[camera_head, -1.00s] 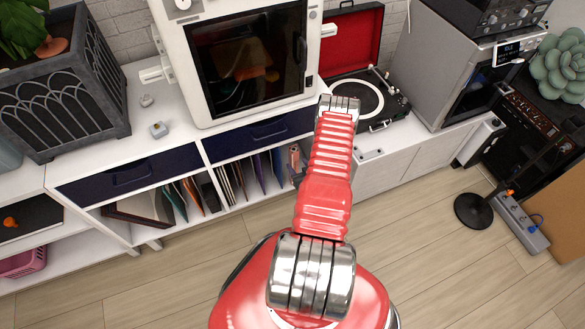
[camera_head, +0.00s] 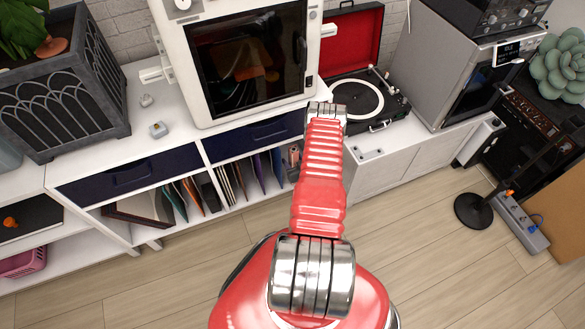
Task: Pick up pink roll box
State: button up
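A small pinkish item (camera_head: 294,156) shows in the open shelf under the right drawer, just left of my red arm. It is partly hidden by the arm and too small to tell for certain whether it is the pink roll box. My arm reaches up the middle of the picture to a silver joint in front of the cabinet. My gripper does not show; it lies beyond or behind the arm, so what it holds cannot be seen.
The white cabinet (camera_head: 188,143) has two dark blue drawers above shelves with several upright folders (camera_head: 232,180). A white 3D printer (camera_head: 178,75) and a turntable (camera_head: 352,98) stand on top. A pink basket (camera_head: 22,262) sits low left. Wooden floor is clear in front.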

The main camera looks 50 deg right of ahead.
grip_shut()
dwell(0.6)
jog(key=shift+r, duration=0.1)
